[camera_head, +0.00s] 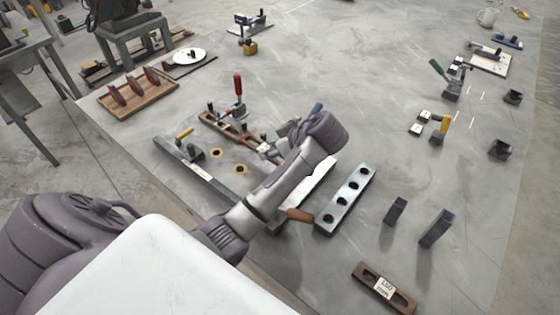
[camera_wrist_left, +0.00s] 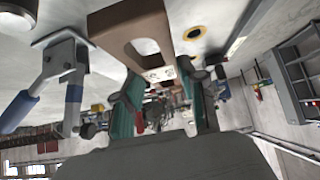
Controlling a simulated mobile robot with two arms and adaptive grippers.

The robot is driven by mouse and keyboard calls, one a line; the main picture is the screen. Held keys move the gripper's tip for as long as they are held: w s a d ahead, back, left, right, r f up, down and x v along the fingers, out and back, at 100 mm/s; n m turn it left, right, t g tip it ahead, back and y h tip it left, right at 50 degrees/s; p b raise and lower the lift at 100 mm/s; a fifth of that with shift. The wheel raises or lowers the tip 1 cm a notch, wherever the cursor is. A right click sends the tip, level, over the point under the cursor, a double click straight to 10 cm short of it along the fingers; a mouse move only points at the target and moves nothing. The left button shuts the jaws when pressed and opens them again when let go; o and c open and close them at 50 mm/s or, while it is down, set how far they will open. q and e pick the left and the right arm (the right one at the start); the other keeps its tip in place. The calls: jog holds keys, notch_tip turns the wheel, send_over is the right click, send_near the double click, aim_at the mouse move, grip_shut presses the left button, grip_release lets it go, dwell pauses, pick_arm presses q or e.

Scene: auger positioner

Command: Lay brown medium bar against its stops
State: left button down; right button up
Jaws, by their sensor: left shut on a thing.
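A brown bar (camera_head: 226,129) with long slots lies or hovers near the middle of the fixture area in the head view. Its near right end goes in behind my left wrist. My left gripper (camera_wrist_left: 160,76) is shut on this brown bar (camera_wrist_left: 120,22), and the wrist view shows the slot and a white label between the fingers. In the head view the fingers are mostly hidden by my arm. Small dark posts stand along the bar, but I cannot tell whether it touches them or rests flat. My right gripper is not in view.
A red-handled clamp (camera_head: 238,87) stands just behind the bar. A grey block with holes (camera_head: 346,199) is to the right. Another brown bar marked 150 mm (camera_head: 369,276) lies at the front.

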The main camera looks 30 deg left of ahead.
pick_arm(q)
jog(key=shift+w+d+f, duration=0.65)
jog(key=shift+w+d, duration=0.1)
jog(key=shift+d, duration=0.05)
notch_tip(320, 180, down, 3)
jog(key=shift+f, duration=0.4)
jog(key=shift+f, duration=0.1)
jog(key=c, duration=0.7)
grip_release()
jog(key=shift+s, duration=0.1)
jog(key=shift+o, duration=0.2)
